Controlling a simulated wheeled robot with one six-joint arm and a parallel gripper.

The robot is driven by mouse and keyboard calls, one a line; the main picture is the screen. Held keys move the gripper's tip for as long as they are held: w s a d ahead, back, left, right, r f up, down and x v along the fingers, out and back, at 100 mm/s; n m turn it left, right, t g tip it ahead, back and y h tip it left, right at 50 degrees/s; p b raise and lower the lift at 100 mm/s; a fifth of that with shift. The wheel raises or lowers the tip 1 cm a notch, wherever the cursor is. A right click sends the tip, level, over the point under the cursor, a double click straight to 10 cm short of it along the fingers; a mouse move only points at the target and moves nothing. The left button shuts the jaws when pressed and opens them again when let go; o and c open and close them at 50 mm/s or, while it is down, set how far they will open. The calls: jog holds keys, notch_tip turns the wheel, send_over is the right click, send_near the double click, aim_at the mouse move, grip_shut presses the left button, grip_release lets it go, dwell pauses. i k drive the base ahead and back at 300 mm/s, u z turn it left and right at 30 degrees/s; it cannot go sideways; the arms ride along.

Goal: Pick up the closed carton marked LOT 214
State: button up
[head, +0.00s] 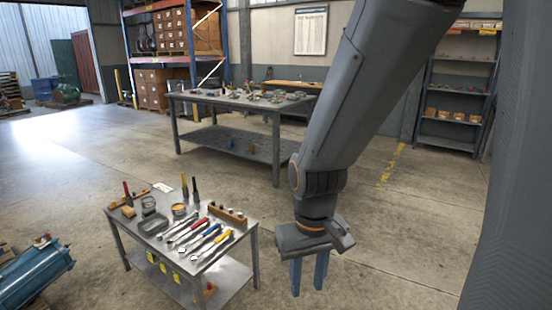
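No marking LOT 214 can be read in the head view. Brown cartons (206,32) are stacked on the upper level of a rack at the back, and more cartons (155,88) stand on its lower level. They are too far off to tell any lettering or which are closed. My gripper (308,274) points down at the lower middle, over the floor right of a small tool table. Its two blue fingers are apart with nothing seen between them, far from the cartons.
The small metal table (240,243) holds several hand tools. A larger grey workbench (185,97) with small parts stands behind it. A blue machine part (35,272) lies at the left edge. A shelf unit (455,123) with small boxes stands back right. Floor at left is open.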

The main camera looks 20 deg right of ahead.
aim_at(475, 119)
jog(key=z, duration=0.7)
jog(key=i, duration=1.8)
jog(key=z, duration=1.25)
jog(key=i, duration=1.8)
jog(key=z, duration=0.5)
jog(key=i, duration=3.85)
jog(key=u, duration=0.25)
jog(key=i, duration=1.85)
jog(key=u, duration=0.6)
jog(key=i, duration=2)
jog(key=u, duration=0.45)
